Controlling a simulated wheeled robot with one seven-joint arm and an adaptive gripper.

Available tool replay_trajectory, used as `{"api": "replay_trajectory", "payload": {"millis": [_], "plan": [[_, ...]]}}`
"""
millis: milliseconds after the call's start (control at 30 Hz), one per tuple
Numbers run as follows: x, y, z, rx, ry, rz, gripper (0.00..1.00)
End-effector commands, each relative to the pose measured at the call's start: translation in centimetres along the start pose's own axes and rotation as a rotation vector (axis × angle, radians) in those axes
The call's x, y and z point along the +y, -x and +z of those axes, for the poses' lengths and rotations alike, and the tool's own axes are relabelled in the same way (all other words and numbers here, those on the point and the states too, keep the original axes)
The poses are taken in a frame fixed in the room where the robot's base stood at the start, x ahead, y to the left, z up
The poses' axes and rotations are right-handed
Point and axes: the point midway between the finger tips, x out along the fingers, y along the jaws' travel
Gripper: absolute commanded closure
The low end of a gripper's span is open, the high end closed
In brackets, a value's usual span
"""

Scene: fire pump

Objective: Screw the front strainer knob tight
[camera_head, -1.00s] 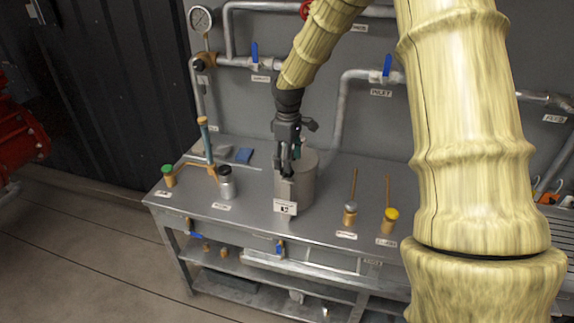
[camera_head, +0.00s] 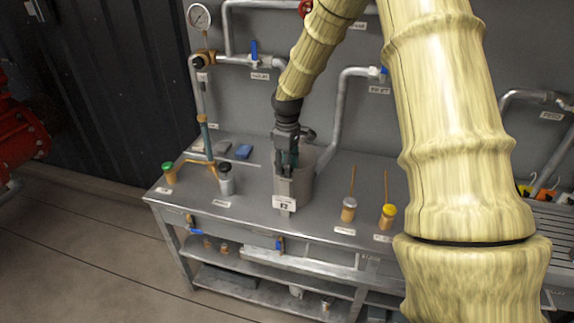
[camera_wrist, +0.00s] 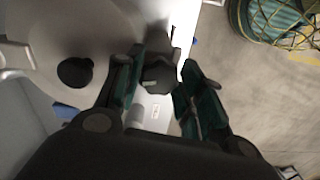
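The strainer is a grey metal pot (camera_head: 306,188) standing on the steel bench, with a label plate on its front. In the wrist view its round grey top (camera_wrist: 95,35) fills the upper left. The front strainer knob (camera_wrist: 158,78) is dark and lobed, at the pot's edge on the floor side. A second dark knob (camera_wrist: 75,72) stands on the left. My gripper (camera_wrist: 163,62) is open, with one finger on each side of the front knob. A narrow gap shows at the right finger; contact on the left is unclear. In the head view my gripper (camera_head: 287,165) hides the knob.
A grey container with a black cap (camera_head: 226,182) and a green-capped fitting (camera_head: 169,174) stand to the left. Pipes with blue-handled valves (camera_head: 254,52) run along the back wall.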

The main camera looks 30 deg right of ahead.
Motion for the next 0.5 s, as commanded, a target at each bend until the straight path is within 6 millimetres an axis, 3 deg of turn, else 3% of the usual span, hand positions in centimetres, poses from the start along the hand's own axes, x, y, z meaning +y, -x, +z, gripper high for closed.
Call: {"api": "replay_trajectory", "payload": {"millis": [167, 500], "plan": [[0.04, 0.02, 0.02, -0.001, -0.016, 0.001, 0.86], [-0.04, -0.02, 0.11, -0.004, -0.28, 0.001, 0.86]]}}
